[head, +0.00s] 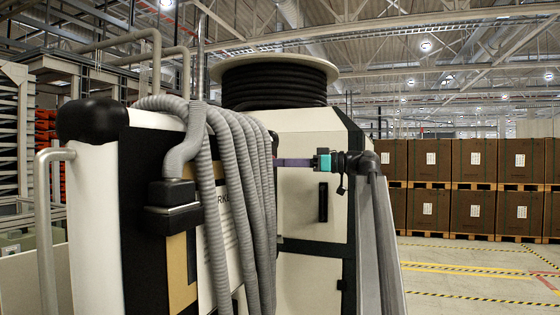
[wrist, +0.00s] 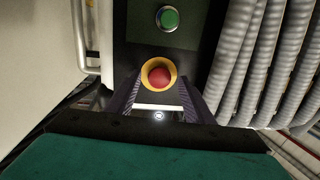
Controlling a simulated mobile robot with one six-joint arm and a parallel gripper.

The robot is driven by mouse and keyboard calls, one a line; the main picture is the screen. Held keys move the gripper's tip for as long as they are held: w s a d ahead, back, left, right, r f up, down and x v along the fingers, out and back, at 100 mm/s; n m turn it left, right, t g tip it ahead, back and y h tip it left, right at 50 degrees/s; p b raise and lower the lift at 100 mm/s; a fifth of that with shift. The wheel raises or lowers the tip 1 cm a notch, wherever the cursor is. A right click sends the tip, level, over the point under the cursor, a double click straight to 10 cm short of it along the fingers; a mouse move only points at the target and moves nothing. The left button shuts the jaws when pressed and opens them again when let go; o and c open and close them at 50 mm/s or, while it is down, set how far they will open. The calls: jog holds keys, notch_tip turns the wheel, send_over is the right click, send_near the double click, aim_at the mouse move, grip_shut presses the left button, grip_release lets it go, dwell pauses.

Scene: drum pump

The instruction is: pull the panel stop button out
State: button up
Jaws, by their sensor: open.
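The panel stop button (wrist: 159,76) is a round red knob in a yellow collar on a dark panel, in the middle of the wrist view. My gripper (wrist: 158,84) is open, with one dark ribbed finger on each side below the button. The fingertips reach the lower left and lower right of the yellow collar; I cannot tell whether they touch it. Nothing shows held between them. In the head view my gripper (head: 279,162) points left, its purple fingers ending at the grey hoses. The button is hidden there.
A green button (wrist: 168,19) sits above the stop button on the panel. Grey corrugated hoses (wrist: 245,62) hang close on the right; they also hang down the white machine in the head view (head: 238,190). A metal handle (wrist: 80,35) is at left. Stacked brown boxes (head: 475,165) stand far right.

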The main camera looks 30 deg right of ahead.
jog(key=shift+w+a, duration=0.35)
jog(key=shift+w, duration=0.05)
grip_shut()
